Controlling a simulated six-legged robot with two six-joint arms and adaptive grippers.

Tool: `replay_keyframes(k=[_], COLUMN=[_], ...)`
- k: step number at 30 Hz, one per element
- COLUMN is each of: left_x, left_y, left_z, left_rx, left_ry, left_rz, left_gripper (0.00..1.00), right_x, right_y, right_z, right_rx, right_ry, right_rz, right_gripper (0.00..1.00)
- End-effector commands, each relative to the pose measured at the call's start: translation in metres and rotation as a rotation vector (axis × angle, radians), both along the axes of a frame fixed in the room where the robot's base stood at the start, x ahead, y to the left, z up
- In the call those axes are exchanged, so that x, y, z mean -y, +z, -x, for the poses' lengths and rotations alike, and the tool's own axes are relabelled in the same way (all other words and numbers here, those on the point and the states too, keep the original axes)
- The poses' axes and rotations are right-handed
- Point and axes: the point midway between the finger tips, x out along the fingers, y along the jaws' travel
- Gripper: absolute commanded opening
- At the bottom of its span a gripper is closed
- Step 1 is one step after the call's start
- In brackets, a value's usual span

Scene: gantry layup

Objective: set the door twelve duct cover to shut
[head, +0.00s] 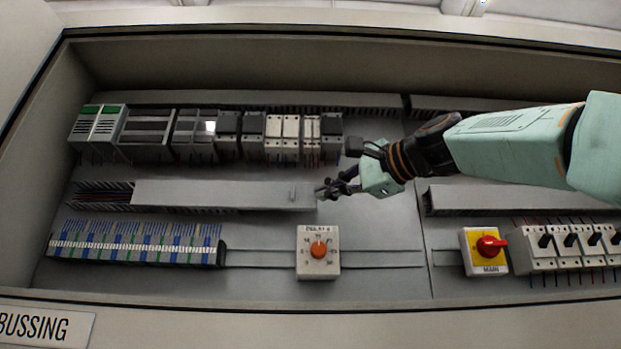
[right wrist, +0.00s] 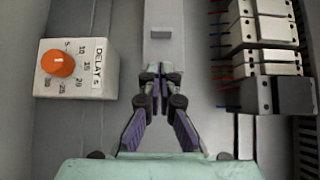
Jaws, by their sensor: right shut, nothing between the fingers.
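The duct cover (head: 215,194) is a long pale grey strip lying along the middle wiring duct in the head view. Wires show in the uncovered left end of the duct (head: 100,194). A small raised tab (head: 292,194) stands near the cover's right end. The cover (right wrist: 163,14) and its tab (right wrist: 160,33) also show in the right wrist view, ahead of the fingers. My right gripper (head: 322,191) is shut and empty at the cover's right end, apart from the tab; its closed fingers show in the right wrist view (right wrist: 160,72). My left gripper is not in view.
A delay dial (head: 318,252) with an orange knob sits below the gripper. A row of modules (head: 282,135) runs above the duct, terminal blocks (head: 135,245) below left. A red main switch (head: 484,252) and several breakers (head: 560,248) stand at right.

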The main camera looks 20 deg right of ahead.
Motion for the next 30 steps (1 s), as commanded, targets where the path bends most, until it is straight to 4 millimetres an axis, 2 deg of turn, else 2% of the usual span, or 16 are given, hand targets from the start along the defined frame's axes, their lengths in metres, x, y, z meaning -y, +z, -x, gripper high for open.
replay_keyframes(k=[1,7,23,30], left_x=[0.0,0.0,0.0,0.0], left_y=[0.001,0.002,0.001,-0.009], left_z=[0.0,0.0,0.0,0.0], left_rx=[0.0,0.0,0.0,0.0], left_ry=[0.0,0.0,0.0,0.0], left_rz=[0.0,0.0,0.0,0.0], left_gripper=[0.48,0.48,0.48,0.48], right_x=[-0.011,-0.03,-0.034,-0.043], right_y=[0.0,-0.002,-0.003,-0.004], right_z=[-0.002,-0.009,-0.009,-0.004], right_rx=[0.0,-0.001,0.001,0.002], right_ry=[0.001,0.0,-0.001,-0.001], right_rz=[0.006,0.003,0.002,0.004], right_gripper=[0.0,0.0,0.0,0.0])
